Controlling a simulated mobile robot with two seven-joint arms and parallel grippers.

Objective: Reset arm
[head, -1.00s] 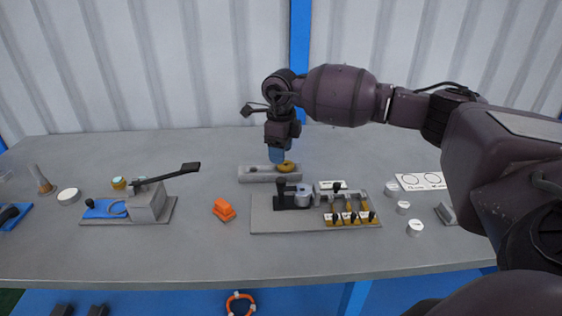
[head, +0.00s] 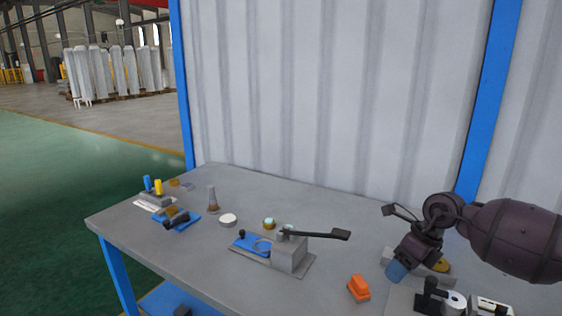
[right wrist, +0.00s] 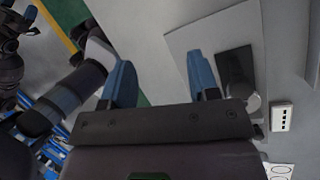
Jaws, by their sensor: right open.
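My right gripper (head: 397,271) is at the lower right of the head view, pointing down with blue fingertips. It shows in front of a long grey block (head: 437,276) that bears a golden ring (head: 441,266). In the right wrist view its two blue fingers (right wrist: 160,80) stand wide apart, with nothing between them but bare table and floor. A black clamp-like part on a grey plate shows beside the right finger. Whether the gripper touches anything cannot be told from the head view.
The grey workbench (head: 335,268) holds a lever press (head: 290,252) on a plate, an orange block (head: 358,288), a white disc (head: 228,220), a grey cone (head: 212,202) and a blue tray (head: 180,220). A corrugated wall stands behind. Open green floor lies to the left.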

